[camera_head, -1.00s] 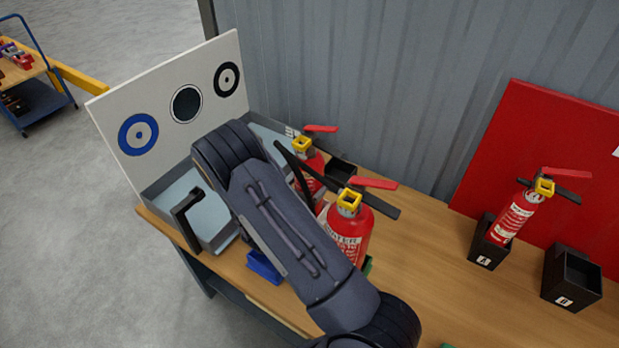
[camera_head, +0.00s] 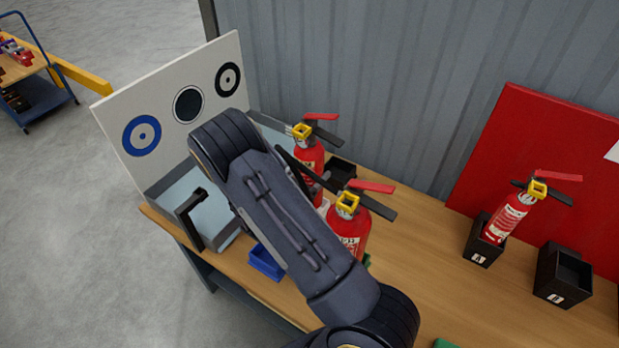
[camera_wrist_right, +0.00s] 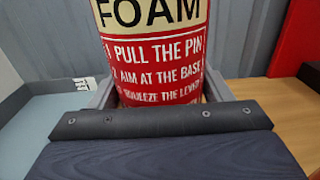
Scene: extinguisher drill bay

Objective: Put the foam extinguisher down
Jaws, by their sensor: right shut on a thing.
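The foam extinguisher (camera_wrist_right: 155,50) fills the middle of the right wrist view, red with a cream FOAM label. My right gripper (camera_wrist_right: 157,98) is shut around its body, one finger on each side. In the head view, the red extinguisher (camera_head: 309,160) behind my arm, with yellow collar and red lever, appears to be this one. My arm hides its lower part and the gripper there, so I cannot see its base or what is under it. My left gripper is not in view.
A water extinguisher (camera_head: 352,237) stands close in front. A black holder (camera_head: 341,171) is behind. At right are an extinguisher (camera_head: 509,217) in holder A (camera_head: 481,243) and an empty holder (camera_head: 562,275). A blue bin (camera_head: 266,262) and a grey tray (camera_head: 168,190) lie left.

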